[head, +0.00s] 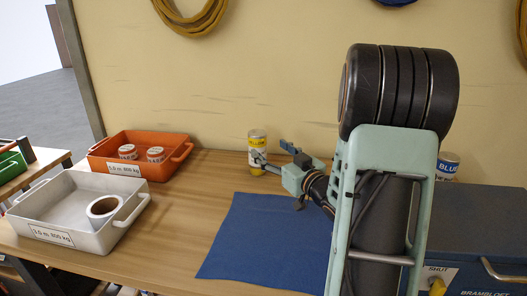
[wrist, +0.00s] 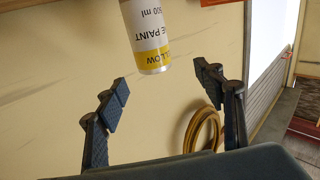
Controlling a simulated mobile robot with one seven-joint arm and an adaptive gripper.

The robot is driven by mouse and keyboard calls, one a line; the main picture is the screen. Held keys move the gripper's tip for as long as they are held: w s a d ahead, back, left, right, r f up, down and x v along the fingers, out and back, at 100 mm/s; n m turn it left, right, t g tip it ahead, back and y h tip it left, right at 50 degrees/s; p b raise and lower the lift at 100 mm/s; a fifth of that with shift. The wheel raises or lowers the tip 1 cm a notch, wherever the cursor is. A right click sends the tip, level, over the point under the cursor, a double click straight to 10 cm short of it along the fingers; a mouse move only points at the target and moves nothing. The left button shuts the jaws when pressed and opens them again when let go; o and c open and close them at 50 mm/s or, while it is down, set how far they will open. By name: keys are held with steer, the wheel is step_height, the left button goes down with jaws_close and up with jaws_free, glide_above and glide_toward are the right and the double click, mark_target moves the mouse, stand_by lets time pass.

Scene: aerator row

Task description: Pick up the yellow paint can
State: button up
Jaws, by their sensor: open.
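The yellow paint can (head: 257,138), white with yellow bands and a "YELLOW" label, stands upright at the back of the wooden table in the head view. In the wrist view the can (wrist: 149,38) appears upside down at the top, cut off by the frame edge. My gripper (head: 272,154) is at the can's right in the head view, with one finger overlapping the can's lower part. In the wrist view my gripper (wrist: 163,86) is open with nothing between its fingertips; the can lies beyond them, roughly in line with the gap. I see no clear contact.
An orange tray (head: 112,166) holds two small white-and-orange cans. A pale grey tray (head: 60,204) holds a white roll (head: 103,209). A blue mat (head: 262,240) lies in front of my gripper. A blue-labelled can (head: 448,166) stands behind my arm, near a blue toolbox (head: 480,215).

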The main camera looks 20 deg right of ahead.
mark_target(261, 144)
steer(key=shift+m, duration=0.3)
steer(key=w, duration=0.2)
steer(key=w+f, duration=0.1)
steer(key=w, duration=0.1)
steer(key=shift+w+f, duration=0.1)
steer(key=shift+w, duration=0.25)
steer(key=w, duration=0.5)
steer(key=shift+w+a, duration=0.1)
steer(key=shift+w, duration=0.25)
jaws_close()
